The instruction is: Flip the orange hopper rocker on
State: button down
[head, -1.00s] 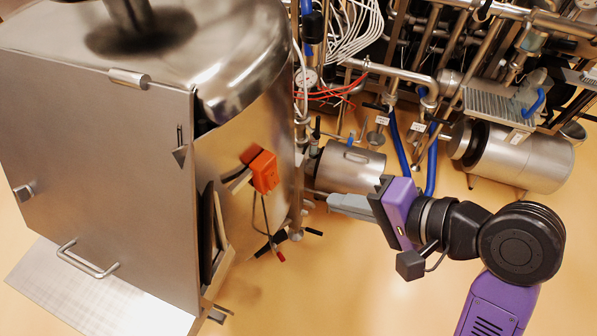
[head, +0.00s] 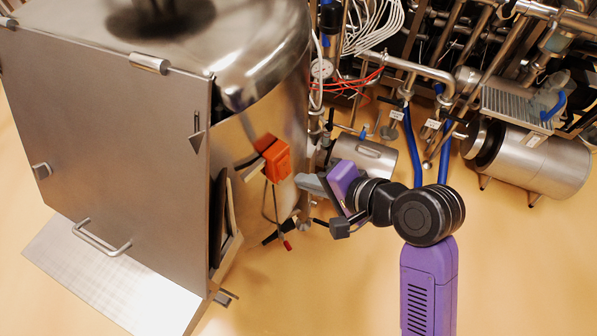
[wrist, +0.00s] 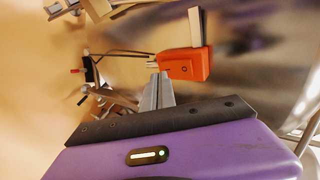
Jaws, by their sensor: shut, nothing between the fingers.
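The orange hopper rocker housing (head: 277,160) is fixed on the side of the steel hopper (head: 262,115), with cables hanging below it. It also shows in the wrist view (wrist: 184,65), just beyond my fingertips. The rocker's on or off position is too small to tell. My gripper (head: 303,183) is to the right of the orange housing and slightly lower in the head view, pointing left toward it. In the wrist view my grey fingers (wrist: 157,80) are together, with nothing between them. A small gap seems to remain, but contact is hard to judge.
A large steel door panel (head: 110,150) with a handle stands left of the housing. Pipes, white cables (head: 370,25) and a steel cylinder (head: 530,160) fill the back right. A small steel drum (head: 362,155) is behind my gripper. Open floor lies in front.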

aim_at(286, 168)
jog(key=shift+w+a+f, duration=0.15)
jog(key=shift+w+a, duration=0.6)
jog(key=shift+a, duration=0.2)
jog(key=shift+a+f, duration=0.15)
jog(key=shift+r, duration=0.2)
jog(key=shift+r+p, duration=0.85)
jog(key=shift+p, duration=0.2)
